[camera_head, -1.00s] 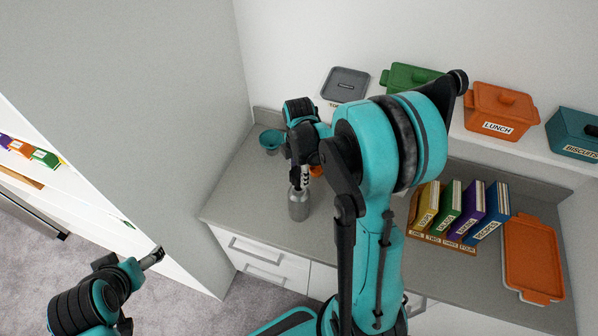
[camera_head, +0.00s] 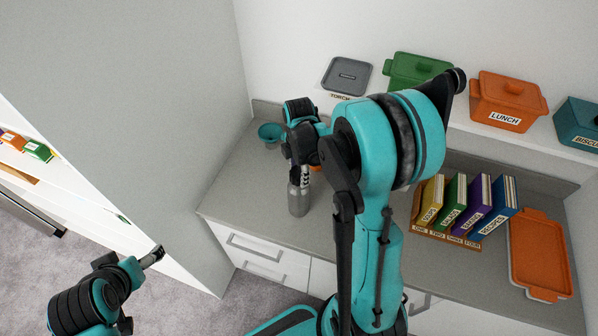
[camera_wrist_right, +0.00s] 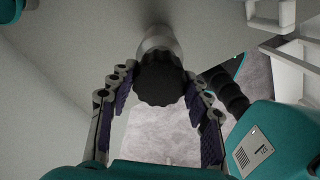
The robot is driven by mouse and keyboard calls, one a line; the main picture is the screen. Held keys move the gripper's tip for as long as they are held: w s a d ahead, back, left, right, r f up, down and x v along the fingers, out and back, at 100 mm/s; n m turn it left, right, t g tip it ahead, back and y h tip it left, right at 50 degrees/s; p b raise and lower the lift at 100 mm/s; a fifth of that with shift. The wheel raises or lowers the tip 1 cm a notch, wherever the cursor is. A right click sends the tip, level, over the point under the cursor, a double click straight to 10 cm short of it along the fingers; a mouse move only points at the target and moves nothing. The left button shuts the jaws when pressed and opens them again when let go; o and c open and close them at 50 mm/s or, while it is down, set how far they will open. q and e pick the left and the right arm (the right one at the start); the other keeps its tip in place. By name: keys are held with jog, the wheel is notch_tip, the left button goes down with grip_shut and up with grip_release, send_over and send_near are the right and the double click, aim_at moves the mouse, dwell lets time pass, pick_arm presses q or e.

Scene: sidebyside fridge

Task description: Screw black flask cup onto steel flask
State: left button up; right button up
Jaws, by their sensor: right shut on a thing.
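The steel flask (camera_head: 298,203) appears to stand upright on the grey counter, near its front edge. In the right wrist view the flask (camera_wrist_right: 157,38) shows behind the black ribbed flask cup (camera_wrist_right: 160,82), which lines up with its top. I cannot tell whether the cup is threaded on. My right gripper (camera_head: 301,178) points down over the flask. Its two fingers are shut on the cup, one on each side. The arm hides most of the cup in the head view. My left gripper (camera_head: 152,257) is away at the lower left; its jaws are too small to read.
A teal bowl (camera_head: 270,132) is on the counter behind the flask. Several books (camera_head: 467,208) stand in a rack to the right, beside an orange tray (camera_head: 540,255). Lidded boxes, one orange (camera_head: 508,100), line the shelf. Counter left of the flask is clear.

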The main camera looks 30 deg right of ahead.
jog(key=shift+f+b, duration=1.25)
jog(key=shift+f, duration=0.1)
dwell(0.3)
jog(key=o, duration=1)
notch_tip(320, 180, up, 12)
jog(key=shift+f, duration=0.1)
jog(key=s+a+f+m+t+b, duration=0.2)
jog(key=s+a+f+m+b, duration=0.1)
jog(key=f+m+b, duration=0.2)
jog(key=s+a+f+m+t+b, duration=0.2)
jog(key=s+a+f+m+b, duration=0.2)
jog(key=f+m+b, duration=0.2)
jog(key=s+a+f+m+t+b, duration=0.3)
jog(key=f+m+b, duration=0.3)
jog(key=b, duration=0.3)
jog(key=shift+s+a+f, duration=0.35)
jog(key=shift+s+f, duration=0.15)
jog(key=shift+f, duration=0.1)
